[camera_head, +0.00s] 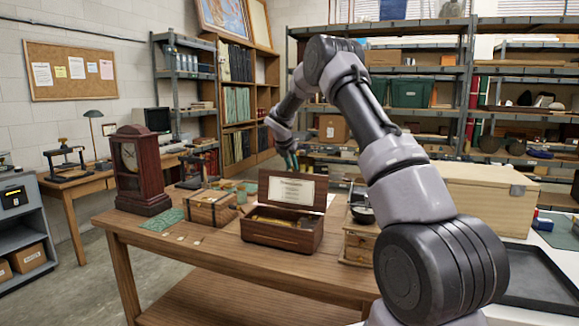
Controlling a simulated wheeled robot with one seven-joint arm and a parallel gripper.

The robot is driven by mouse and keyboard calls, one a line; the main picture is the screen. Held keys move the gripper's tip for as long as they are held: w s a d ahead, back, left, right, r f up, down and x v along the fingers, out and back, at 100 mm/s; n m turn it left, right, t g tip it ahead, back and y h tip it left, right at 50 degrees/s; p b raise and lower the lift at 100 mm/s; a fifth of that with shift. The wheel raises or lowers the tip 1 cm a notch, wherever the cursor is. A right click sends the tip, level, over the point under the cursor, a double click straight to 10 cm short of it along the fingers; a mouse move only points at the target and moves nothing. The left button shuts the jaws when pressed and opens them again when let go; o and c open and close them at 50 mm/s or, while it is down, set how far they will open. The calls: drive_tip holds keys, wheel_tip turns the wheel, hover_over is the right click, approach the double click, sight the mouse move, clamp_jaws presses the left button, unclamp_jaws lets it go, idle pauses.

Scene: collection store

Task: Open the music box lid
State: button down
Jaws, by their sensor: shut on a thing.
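The music box (283,238) is a dark wooden box on the wooden table. Its lid (264,188) stands raised, about upright, at the back of the box, with a white printed label on its inner face. Brass-coloured parts show inside the box. My gripper (292,165) reaches down from above, its fingers at the lid's top edge, shut on the lid. The fingertips are small and partly hidden behind the lid.
On the table (210,250), a dark red clock (137,170) and a wooden case (209,207) stand left of the box. A small drawer chest (358,243) with a dark bowl stands close on its right. A pale wooden crate (484,198) is farther right.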

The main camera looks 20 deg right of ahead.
drive_tip(key=shift+w+d+r, duration=0.15)
drive_tip(key=shift+w+d, duration=0.3)
drive_tip(key=shift+w, duration=0.2)
drive_tip(key=c, duration=0.8)
unclamp_jaws()
drive_tip(key=shift+d, duration=0.1)
drive_tip(key=v, duration=1)
drive_tip(key=shift+s+a+r, duration=0.2)
drive_tip(key=shift+a, duration=0.05)
